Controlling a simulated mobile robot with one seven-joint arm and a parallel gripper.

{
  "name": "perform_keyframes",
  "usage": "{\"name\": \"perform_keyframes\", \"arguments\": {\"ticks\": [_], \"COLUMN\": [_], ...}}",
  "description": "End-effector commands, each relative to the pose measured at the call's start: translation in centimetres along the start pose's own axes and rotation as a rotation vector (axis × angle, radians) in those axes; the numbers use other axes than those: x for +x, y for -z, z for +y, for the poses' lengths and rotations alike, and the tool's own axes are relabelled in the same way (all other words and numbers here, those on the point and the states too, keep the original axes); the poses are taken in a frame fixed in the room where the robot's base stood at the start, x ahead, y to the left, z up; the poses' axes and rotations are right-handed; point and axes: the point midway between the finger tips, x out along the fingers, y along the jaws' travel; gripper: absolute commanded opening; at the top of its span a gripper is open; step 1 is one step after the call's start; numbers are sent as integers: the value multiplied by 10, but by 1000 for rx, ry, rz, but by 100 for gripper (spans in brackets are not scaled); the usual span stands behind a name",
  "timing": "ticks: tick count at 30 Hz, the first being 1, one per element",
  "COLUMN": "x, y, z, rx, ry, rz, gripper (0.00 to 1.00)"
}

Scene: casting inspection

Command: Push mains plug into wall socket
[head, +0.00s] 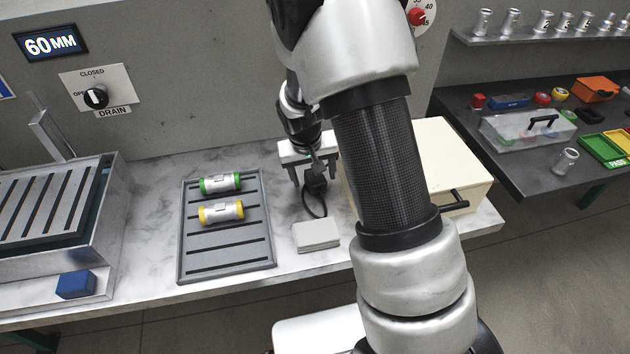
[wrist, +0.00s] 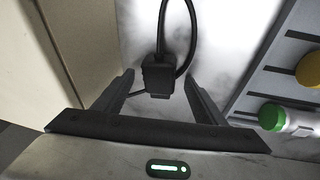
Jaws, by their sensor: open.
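A black mains plug (wrist: 158,78) with a black cord lies on the marbled worktop, and in the wrist view it sits between the tips of my open gripper (wrist: 160,92), with a gap on each side. In the head view my gripper (head: 312,175) points down at the back of the worktop, just above the plug (head: 316,186). The cord (head: 313,206) loops forward to a white box (head: 317,234). I cannot make out a wall socket in either view; my arm covers part of the wall.
A grey slotted tray (head: 227,258) with a green-capped and a yellow-capped cylinder lies to the left. A cream box (head: 440,150) with a black handle stands close on the right. A drain knob (head: 96,97) is on the wall. A dark bench (head: 510,165) holds several items.

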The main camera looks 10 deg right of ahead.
Motion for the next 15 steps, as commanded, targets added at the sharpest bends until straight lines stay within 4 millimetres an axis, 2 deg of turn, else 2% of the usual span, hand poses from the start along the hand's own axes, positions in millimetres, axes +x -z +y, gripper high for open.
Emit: {"name": "perform_keyframes", "arguments": {"ticks": [3,5,12,15], "x": [0,0,0,0], "y": [0,0,0,0], "z": [0,0,0,0], "rx": [0,0,0,0], "ry": [0,0,0,0], "rz": [0,0,0,0], "gripper": [65,56,17,16]}}
